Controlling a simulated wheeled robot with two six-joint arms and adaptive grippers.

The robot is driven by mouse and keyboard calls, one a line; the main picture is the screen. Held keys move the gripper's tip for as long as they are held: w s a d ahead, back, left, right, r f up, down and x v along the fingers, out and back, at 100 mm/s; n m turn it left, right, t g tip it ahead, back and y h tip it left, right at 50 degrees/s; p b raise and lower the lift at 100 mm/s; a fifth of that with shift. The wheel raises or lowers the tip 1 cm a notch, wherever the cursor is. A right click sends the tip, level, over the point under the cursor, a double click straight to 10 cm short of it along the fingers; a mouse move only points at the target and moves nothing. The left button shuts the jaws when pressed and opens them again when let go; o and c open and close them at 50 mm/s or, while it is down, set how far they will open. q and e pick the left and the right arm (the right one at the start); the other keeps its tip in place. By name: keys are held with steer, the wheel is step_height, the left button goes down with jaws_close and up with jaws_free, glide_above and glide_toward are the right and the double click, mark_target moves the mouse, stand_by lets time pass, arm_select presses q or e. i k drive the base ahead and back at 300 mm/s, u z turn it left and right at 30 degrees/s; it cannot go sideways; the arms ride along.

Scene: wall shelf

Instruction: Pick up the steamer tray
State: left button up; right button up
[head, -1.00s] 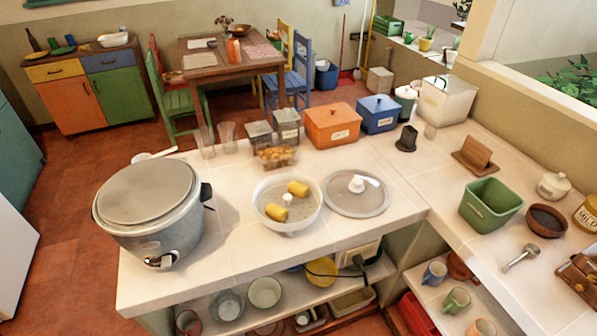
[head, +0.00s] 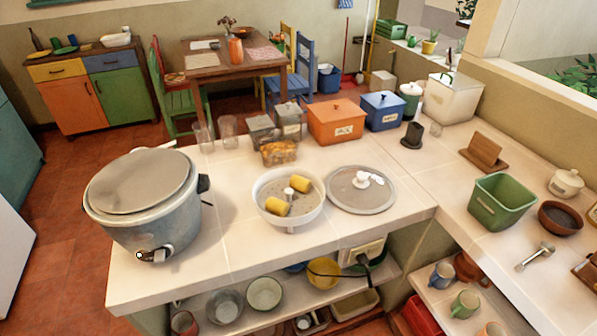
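The steamer tray (head: 268,184) is a round white tray with a raised rim and a small central post. It sits on the tiled counter, between the large grey cooker and a round lid. Two yellow pieces (head: 277,206), which look like corn, lie in it on either side of the post. The cooker (head: 140,222) stands at the left with its grey lid on top. The round lid (head: 350,202) with a white knob lies flat just right of the tray. Neither of my grippers is in view.
Behind the tray stand a container of orange-brown food (head: 279,152), clear glasses (head: 228,132), an orange box (head: 336,121) and a blue box (head: 382,111). A green bin (head: 497,201) stands on the right counter. The counter in front of the tray is clear.

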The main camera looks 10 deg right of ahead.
mark_target(303, 208)
steer(key=k, duration=0.45)
steer(key=u, duration=2.3)
steer(key=i, duration=1.55)
steer(key=z, duration=2.4)
